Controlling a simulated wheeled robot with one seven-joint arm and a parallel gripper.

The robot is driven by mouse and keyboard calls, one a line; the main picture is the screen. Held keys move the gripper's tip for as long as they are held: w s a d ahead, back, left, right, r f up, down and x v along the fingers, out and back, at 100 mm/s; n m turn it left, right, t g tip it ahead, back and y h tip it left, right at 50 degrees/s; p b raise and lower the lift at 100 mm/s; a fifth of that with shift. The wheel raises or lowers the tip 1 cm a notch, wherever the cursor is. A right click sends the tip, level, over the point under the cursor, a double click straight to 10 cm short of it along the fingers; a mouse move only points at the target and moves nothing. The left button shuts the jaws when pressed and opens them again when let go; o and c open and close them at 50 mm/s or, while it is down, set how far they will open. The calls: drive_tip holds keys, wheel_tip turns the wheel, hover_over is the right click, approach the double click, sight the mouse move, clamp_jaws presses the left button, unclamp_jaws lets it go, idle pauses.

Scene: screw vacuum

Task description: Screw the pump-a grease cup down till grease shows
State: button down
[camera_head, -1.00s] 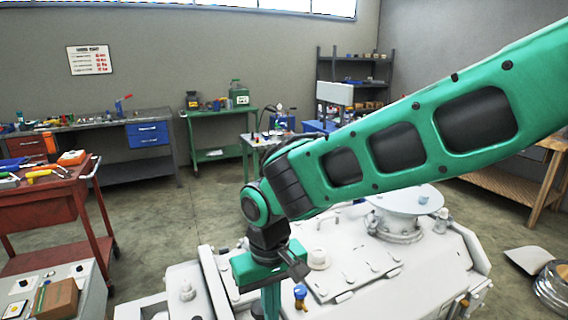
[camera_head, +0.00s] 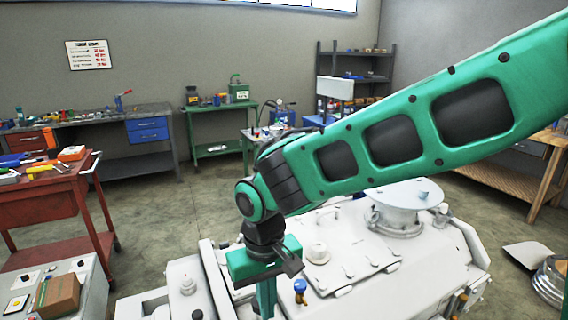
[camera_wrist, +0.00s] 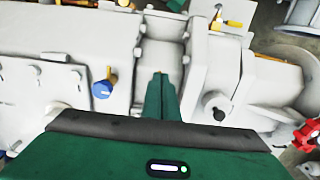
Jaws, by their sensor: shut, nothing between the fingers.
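My gripper (camera_wrist: 160,76) is shut and empty, its two green fingers pressed together and pointing down over the white pump machine (camera_head: 345,250). A small blue-capped fitting (camera_head: 300,286) stands on the machine, just right of my gripper. It also shows in the wrist view (camera_wrist: 103,88), left of the fingers and apart from them. A black round knob (camera_wrist: 216,106) lies right of the fingers. I cannot tell which fitting is the pump-a grease cup, and no grease is visible.
A red handwheel (camera_wrist: 307,135) is at the right edge of the wrist view. A red tool cart (camera_head: 45,205) and a grey cabinet with a cardboard box (camera_head: 58,296) stand left. A green table (camera_head: 215,115) and workbench line the back wall. The floor between is clear.

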wheel_tip(320, 180, up, 6)
drive_tip(key=shift+s+d, duration=0.15)
drive_tip(key=shift+s, duration=0.2)
idle(0.5)
drive_tip(key=w+d+m, duration=0.2)
drive_tip(key=d+m, duration=0.4)
drive_tip(key=d, duration=2.1)
drive_tip(key=s+d+f+m, duration=0.2)
drive_tip(key=s+d+m, duration=0.3)
drive_tip(key=s+d, duration=1)
drive_tip(key=shift+d+m, duration=0.3)
drive_tip(key=shift+d, duration=0.6)
